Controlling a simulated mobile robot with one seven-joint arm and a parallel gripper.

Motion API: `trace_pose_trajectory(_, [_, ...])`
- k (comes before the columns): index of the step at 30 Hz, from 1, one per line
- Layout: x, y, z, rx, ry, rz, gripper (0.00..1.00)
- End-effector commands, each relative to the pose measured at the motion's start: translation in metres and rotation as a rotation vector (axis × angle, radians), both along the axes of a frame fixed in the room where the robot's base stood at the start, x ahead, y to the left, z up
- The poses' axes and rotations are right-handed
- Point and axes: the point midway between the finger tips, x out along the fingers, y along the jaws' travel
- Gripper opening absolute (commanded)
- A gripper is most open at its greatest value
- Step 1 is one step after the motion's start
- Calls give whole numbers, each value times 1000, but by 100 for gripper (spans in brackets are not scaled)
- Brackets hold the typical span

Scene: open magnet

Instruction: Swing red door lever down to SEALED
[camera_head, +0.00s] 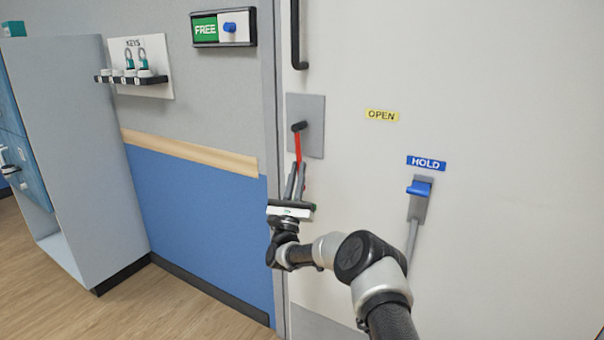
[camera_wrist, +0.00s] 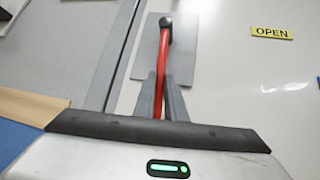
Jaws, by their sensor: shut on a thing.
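The red door lever (camera_head: 297,146) hangs down from a dark pivot knob on a grey plate (camera_head: 314,112) on the white door. It points nearly straight down, tilted slightly. My gripper (camera_head: 298,172) is shut on the lever's lower part, with its fingers on either side. In the wrist view the red lever (camera_wrist: 152,65) runs from the dark pivot at the top down between my two grey fingers (camera_wrist: 161,88). The lever's lower end is mostly hidden by my fingers and hand. A yellow OPEN label (camera_head: 382,115) is to the right of the plate. No SEALED label shows.
A blue HOLD label (camera_head: 426,163) and a blue-topped handle (camera_head: 419,188) are on the door at right. A dark vertical door handle (camera_head: 297,40) is above the plate. A FREE sign (camera_head: 223,27) and a key rack (camera_head: 137,74) hang on the left wall.

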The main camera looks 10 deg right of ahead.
Motion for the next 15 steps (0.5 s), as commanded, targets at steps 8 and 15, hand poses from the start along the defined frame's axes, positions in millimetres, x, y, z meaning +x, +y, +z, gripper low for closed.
trace_pose_trajectory(8, [-1, 13, 3, 60, -57, 15, 0])
trace_pose_trajectory(15, [-1, 13, 5, 71, -68, 14, 0])
